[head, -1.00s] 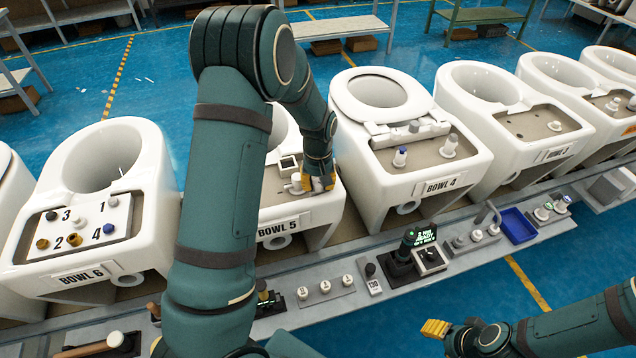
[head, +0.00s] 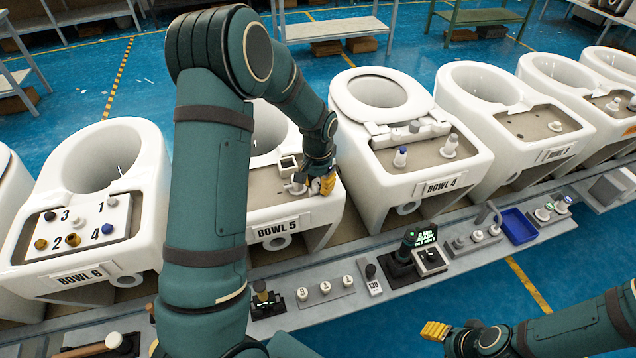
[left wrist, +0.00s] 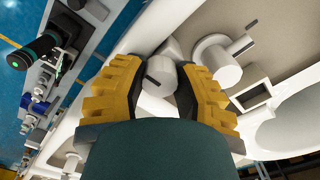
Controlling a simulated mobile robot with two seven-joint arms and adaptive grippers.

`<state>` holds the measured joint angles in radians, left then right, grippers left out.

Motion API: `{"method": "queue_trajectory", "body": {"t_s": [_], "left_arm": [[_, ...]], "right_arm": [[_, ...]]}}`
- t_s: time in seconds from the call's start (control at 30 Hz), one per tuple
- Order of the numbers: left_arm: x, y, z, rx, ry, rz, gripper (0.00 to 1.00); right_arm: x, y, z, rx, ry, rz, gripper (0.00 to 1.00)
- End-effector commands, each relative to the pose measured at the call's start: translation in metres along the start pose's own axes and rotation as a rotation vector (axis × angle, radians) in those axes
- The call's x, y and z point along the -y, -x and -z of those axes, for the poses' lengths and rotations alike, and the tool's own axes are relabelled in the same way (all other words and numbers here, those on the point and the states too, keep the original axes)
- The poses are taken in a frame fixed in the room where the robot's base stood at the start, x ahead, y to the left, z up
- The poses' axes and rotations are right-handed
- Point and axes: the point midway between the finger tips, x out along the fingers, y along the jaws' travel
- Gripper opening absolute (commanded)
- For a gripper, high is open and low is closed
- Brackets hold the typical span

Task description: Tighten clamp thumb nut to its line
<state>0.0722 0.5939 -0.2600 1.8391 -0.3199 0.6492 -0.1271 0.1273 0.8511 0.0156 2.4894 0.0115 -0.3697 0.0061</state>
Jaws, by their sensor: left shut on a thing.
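My left gripper (head: 325,184) is low over the right side of the deck of bowl 5 (head: 290,222). In the left wrist view its yellow fingers (left wrist: 158,85) are shut on a pale thumb nut (left wrist: 162,70) with a dark line on its face. Beside it stands a second pale round fitting (left wrist: 219,58), which has a dark mark near its stem. The nut's underside and the lower fingers are hidden. My right gripper (head: 435,330) is at the lower right, away from the bowls; its jaw opening is unclear.
A small square frame (left wrist: 250,95) is near the nut on the deck. Bowl 6 (head: 80,282) and bowl 4 (head: 440,186) stand on either side. A rail (head: 350,300) with knobs, a lit display (head: 427,236) and a blue tray (head: 518,226) runs in front.

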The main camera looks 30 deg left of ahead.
Motion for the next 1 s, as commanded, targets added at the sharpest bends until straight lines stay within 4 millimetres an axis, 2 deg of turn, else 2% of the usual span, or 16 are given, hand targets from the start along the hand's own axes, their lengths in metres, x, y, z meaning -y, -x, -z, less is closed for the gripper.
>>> {"method": "queue_trajectory", "body": {"t_s": [0.53,0.57,0.63,1.0], "left_arm": [[-0.0004,-0.0004,-0.0003,0.001,-0.027,-0.001,0.00],[-0.0004,-0.0004,-0.0003,0.001,-0.026,-0.001,0.40],[-0.0004,-0.0004,-0.0003,0.001,-0.026,-0.001,0.64],[-0.0001,0.0026,0.0003,-0.001,-0.026,0.000,0.65]], "right_arm": [[-0.0001,-0.0002,-0.0001,0.000,0.000,0.000,0.51],[-0.0001,-0.0002,-0.0001,0.000,0.000,0.000,0.51],[-0.0001,-0.0002,0.0000,0.000,0.000,0.000,0.51],[0.0000,-0.0001,0.0000,0.000,0.000,0.000,0.51]]}}
